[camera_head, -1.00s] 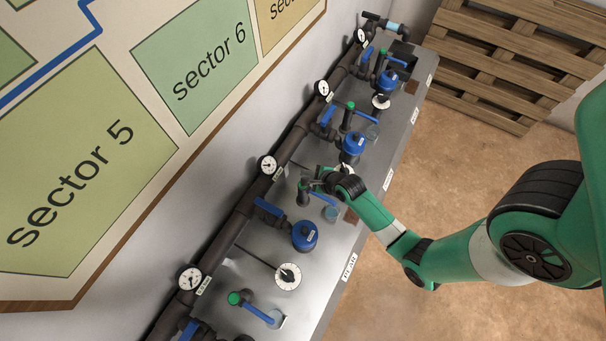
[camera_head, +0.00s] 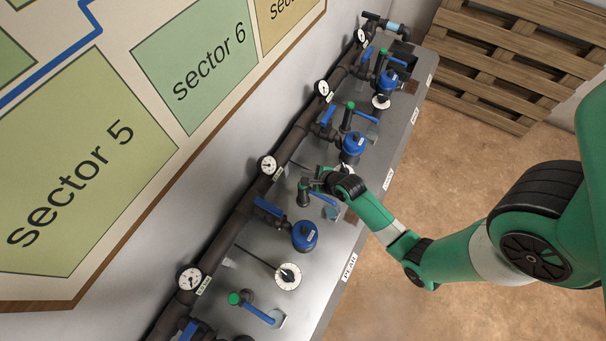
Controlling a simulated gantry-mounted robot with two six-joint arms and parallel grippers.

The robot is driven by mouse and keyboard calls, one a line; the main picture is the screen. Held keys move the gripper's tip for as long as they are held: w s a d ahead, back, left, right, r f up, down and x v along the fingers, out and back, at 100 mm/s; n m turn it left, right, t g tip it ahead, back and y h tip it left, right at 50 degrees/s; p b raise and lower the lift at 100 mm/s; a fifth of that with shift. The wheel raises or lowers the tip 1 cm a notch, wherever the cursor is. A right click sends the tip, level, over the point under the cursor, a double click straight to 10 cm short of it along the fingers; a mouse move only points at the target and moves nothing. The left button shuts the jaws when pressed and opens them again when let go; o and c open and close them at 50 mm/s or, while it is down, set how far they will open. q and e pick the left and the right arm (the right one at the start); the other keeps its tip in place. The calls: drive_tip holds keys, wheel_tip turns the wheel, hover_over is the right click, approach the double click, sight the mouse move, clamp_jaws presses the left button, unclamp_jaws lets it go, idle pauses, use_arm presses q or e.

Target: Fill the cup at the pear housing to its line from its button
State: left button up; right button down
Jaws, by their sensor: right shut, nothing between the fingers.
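The blue pear housing (camera_head: 305,236) stands on the grey bench, in line with the PEAR label (camera_head: 349,267) on the front edge. Behind it, a dark upright pipe (camera_head: 304,197) has a blue bar (camera_head: 322,199) reaching toward a small clear cup (camera_head: 332,212). The bar partly covers the cup, so its water level cannot be read. My right gripper (camera_head: 314,180) is shut and empty at the top of this pipe. It hides the button there, and contact cannot be told. My left gripper is out of view.
A white dial (camera_head: 287,276) lies in front of the housing. Similar stations line the bench, with a nearer green button (camera_head: 235,298). Gauges (camera_head: 267,165) sit on the dark pipe along the wall.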

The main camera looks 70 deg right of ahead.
idle(0.9)
wheel_tip(320, 180, up, 4)
drive_tip(key=p, duration=0.5)
drive_tip(key=shift+f, duration=0.1)
drive_tip(key=shift+f, duration=0.15)
wheel_tip(320, 180, down, 8)
drive_tip(key=b, duration=0.7)
drive_tip(key=shift+f+b, duration=0.25)
drive_tip(key=shift+b, duration=0.2)
drive_tip(key=shift+f, duration=0.1)
idle(1.0)
drive_tip(key=shift+f, duration=0.35)
